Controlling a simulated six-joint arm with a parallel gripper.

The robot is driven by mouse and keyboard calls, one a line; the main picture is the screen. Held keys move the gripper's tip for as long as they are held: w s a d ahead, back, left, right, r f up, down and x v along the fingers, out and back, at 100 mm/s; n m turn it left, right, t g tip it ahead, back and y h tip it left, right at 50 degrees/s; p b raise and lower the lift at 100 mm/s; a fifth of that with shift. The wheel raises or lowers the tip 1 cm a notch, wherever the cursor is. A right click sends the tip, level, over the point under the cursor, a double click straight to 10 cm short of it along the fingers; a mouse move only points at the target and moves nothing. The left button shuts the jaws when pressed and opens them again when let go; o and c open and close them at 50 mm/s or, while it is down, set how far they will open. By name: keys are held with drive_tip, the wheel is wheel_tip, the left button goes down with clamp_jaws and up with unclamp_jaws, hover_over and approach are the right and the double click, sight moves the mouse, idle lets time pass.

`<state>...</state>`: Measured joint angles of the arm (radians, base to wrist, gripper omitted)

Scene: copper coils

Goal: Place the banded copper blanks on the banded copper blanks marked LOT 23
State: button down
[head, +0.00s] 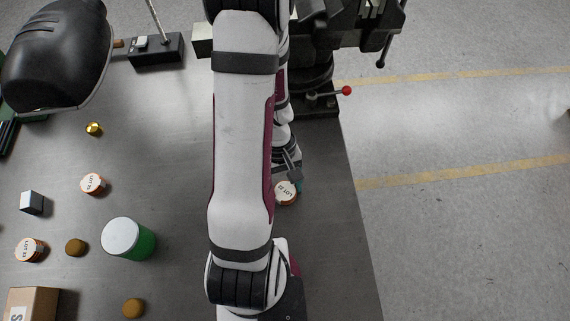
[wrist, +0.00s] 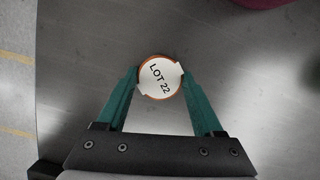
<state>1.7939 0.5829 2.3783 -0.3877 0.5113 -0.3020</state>
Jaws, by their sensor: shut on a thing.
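My gripper (wrist: 160,80) is shut on a round copper blank with a white label (wrist: 159,77), which reads LOT 22 in the wrist view. The teal fingers press on its two sides. The held blank also shows in the head view (head: 286,194), right of my arm, over the right part of the table; I cannot tell whether it touches the table. Two similar labelled copper blanks lie at the left: one farther back (head: 93,184) and one nearer the front (head: 31,249). Their labels start with LOT, but the numbers are too small to read surely.
The grey table (head: 340,270) ends close to the right of the held blank. A green jar with a white lid (head: 122,238), brown discs (head: 76,247), a metal cube (head: 32,202), a brass nut (head: 94,129) and a cardboard box (head: 34,303) stand left. A vise (head: 312,70) stands behind.

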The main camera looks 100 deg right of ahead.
wheel_tip(320, 180, up, 10)
drive_tip(key=w+a+r+n+g+h, duration=0.1)
drive_tip(key=w+a+r+n+h, duration=0.1)
drive_tip(key=w+r+n, duration=0.5)
drive_tip(key=w+a+r+n+h, duration=0.1)
drive_tip(key=w+a+r+n, duration=0.15)
drive_tip(key=w+n, duration=0.65)
drive_tip(key=w+a+r+n+g+h, duration=0.1)
drive_tip(key=w+a+r+n+h, duration=0.1)
drive_tip(key=w+r+n, duration=0.6)
drive_tip(key=w+d+f+m+t+y, duration=0.1)
drive_tip(key=w+f+m+t+y, duration=0.3)
drive_tip(key=w+m, duration=0.95)
drive_tip(key=w+d+f+m+y, duration=0.15)
drive_tip(key=w+f+m, duration=0.35)
drive_tip(key=w+m, duration=0.8)
drive_tip(key=m+t+h, duration=0.2)
drive_tip(key=m+h, duration=0.1)
drive_tip(key=m, duration=1.2)
hover_over(23, 250)
drive_tip(key=s, duration=0.1)
drive_tip(key=f, duration=1.2)
drive_tip(key=shift+d, duration=0.2)
drive_tip(key=shift+f, duration=1.9)
